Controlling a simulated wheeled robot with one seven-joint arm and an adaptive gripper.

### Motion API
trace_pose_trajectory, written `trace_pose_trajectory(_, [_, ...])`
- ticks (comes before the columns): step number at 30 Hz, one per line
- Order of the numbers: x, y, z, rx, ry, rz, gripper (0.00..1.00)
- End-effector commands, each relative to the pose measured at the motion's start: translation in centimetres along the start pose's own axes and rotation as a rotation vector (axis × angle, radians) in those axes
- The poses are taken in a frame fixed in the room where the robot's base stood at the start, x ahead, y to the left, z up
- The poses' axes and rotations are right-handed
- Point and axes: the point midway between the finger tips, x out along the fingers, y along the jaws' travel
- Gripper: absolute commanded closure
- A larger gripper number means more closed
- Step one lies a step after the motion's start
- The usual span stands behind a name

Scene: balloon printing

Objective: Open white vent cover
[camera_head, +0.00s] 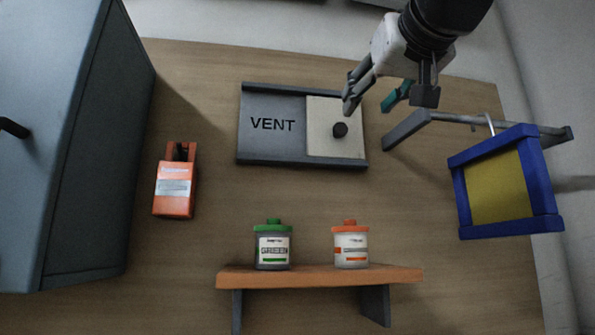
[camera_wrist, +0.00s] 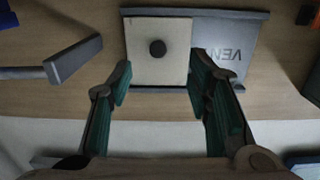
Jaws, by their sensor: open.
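The white vent cover (camera_head: 322,114) is a pale square panel with a round dark knob (camera_head: 340,130). It sits at the right end of a dark grey frame (camera_head: 270,158), beside the panel lettered VENT. In the wrist view the cover (camera_wrist: 145,70) and its knob (camera_wrist: 157,48) lie ahead of my gripper (camera_wrist: 160,85), roughly between the lines of its fingers. My gripper (camera_head: 385,97) is open and empty, above and to the right of the cover in the head view. Its green finger pads show in the wrist view. It does not appear to touch the knob.
A grey stand (camera_head: 408,128) with a hanging blue-framed yellow panel (camera_head: 497,188) is at the right. An orange device (camera_head: 174,186) lies left. A green-lidded jar (camera_head: 273,248) and an orange-lidded jar (camera_head: 350,248) stand on a wooden shelf (camera_head: 320,277). A grey cabinet (camera_head: 60,150) fills the left.

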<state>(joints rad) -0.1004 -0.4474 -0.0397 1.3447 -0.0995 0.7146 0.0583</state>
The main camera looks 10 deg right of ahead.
Motion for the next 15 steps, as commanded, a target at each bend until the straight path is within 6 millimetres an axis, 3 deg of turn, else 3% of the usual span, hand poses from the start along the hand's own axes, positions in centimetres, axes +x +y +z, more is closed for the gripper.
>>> trace_pose_trajectory(3, [-0.3, 0.0, -1.8, 0.002, 0.035, -0.001, 0.54])
trace_pose_trajectory(7, [0.4, 0.0, -2.1, 0.003, 0.04, 0.0, 0.54])
trace_pose_trajectory(15, [5.1, 0.0, -2.2, 0.002, 0.037, 0.0, 0.54])
